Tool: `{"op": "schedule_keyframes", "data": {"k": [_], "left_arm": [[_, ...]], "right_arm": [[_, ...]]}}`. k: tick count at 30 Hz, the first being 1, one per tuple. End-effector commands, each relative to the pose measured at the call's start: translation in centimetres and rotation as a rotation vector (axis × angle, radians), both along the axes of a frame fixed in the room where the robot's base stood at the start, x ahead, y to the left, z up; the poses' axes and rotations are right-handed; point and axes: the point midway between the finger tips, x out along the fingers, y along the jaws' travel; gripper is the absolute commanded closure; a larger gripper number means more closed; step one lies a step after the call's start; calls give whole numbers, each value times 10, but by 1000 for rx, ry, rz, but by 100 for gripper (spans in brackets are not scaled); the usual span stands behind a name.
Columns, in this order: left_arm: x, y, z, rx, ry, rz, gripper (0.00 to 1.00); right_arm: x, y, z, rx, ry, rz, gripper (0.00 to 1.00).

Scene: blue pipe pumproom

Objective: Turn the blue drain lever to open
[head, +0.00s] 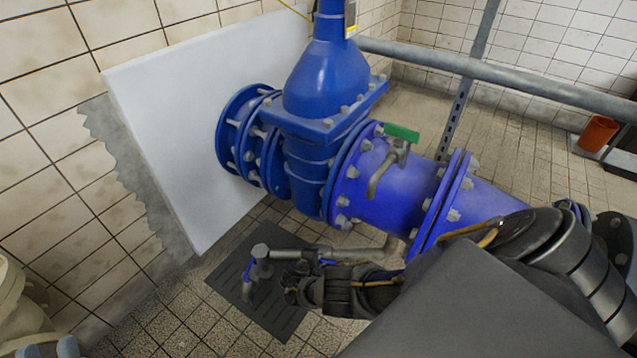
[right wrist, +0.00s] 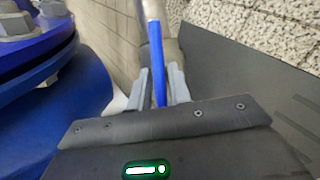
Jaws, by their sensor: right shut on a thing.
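The blue drain lever (right wrist: 156,50) shows in the right wrist view as a thin blue bar running up from between my right gripper's fingers (right wrist: 158,84). The fingers are shut on it. In the head view my right gripper (head: 293,281) reaches in from the right, low beside the grey drain pipe (head: 343,252). The pipe ends at a grey tap with a downward spout (head: 247,290). Small blue parts show by the tap and just above the gripper; most of the lever is hidden there, so its exact angle is unclear. My left gripper is not in view.
A large blue pipe with a valve body (head: 318,90) stands above the drain pipe. A green-handled small valve (head: 402,133) sits on it. A dark floor grate (head: 228,268) lies below the tap. A white panel (head: 190,120) stands behind; a grey rail (head: 500,75) crosses the right.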

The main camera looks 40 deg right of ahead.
Motion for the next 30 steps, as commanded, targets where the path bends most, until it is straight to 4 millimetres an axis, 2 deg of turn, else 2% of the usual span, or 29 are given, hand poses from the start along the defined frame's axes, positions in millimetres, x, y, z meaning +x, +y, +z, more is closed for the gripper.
{"op": "schedule_keyframes", "data": {"k": [28,29,30], "left_arm": [[0,0,-2,7,4,-3,70],[0,0,-2,6,5,-3,70],[0,0,-1,4,5,-3,70]], "right_arm": [[0,0,0,0,-1,-1,100],[0,0,0,1,-1,0,79],[0,0,0,1,-1,0,74]]}}
